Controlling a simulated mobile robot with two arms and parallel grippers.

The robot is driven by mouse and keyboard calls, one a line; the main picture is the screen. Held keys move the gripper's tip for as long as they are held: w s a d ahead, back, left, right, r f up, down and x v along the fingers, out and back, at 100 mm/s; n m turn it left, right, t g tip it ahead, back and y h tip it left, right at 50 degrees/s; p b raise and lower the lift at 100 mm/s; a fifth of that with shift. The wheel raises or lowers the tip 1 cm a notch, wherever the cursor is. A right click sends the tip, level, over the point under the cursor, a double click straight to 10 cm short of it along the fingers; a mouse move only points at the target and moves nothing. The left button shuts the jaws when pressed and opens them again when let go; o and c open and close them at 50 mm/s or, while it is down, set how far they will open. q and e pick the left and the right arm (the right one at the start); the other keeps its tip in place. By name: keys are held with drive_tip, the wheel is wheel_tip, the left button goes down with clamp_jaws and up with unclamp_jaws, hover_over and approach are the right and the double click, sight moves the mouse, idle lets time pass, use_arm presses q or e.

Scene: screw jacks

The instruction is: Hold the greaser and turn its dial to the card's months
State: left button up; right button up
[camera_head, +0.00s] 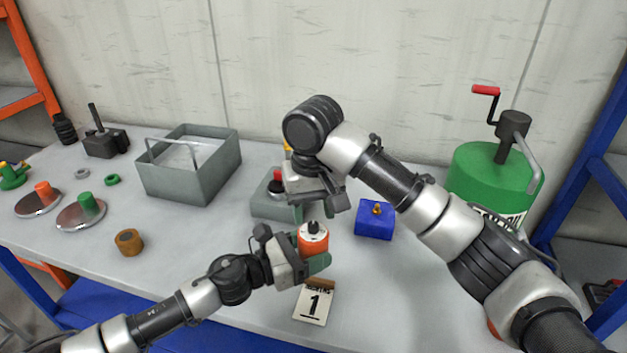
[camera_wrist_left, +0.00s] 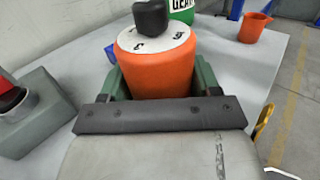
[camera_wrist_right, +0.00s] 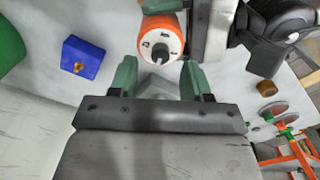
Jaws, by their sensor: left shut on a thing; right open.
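The greaser (camera_head: 313,240) is an orange cylinder with a white top face and a black dial (camera_head: 314,227). My left gripper (camera_head: 314,262) is shut on the greaser's body; the left wrist view shows the orange body (camera_wrist_left: 155,72) between its green fingers. My right gripper (camera_head: 325,198) is open and empty above and behind the greaser. In the right wrist view the greaser (camera_wrist_right: 163,28) lies beyond its open fingers (camera_wrist_right: 160,80), and the dial (camera_wrist_right: 160,52) shows with dark marks around it. The card (camera_head: 314,303) reads "1" and stands in front of the greaser.
A blue block (camera_head: 374,222) with a brass fitting is right of the greaser. A grey-green box with a red button (camera_head: 276,205) is behind it. A large green drum (camera_head: 490,180) stands at right, a grey metal bin (camera_head: 190,170) at left.

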sight(313, 224)
wheel_tip(313, 224, up, 9)
drive_tip(key=shift+r, duration=0.2)
idle(0.3)
use_arm(q)
drive_tip(key=o, duration=1.1)
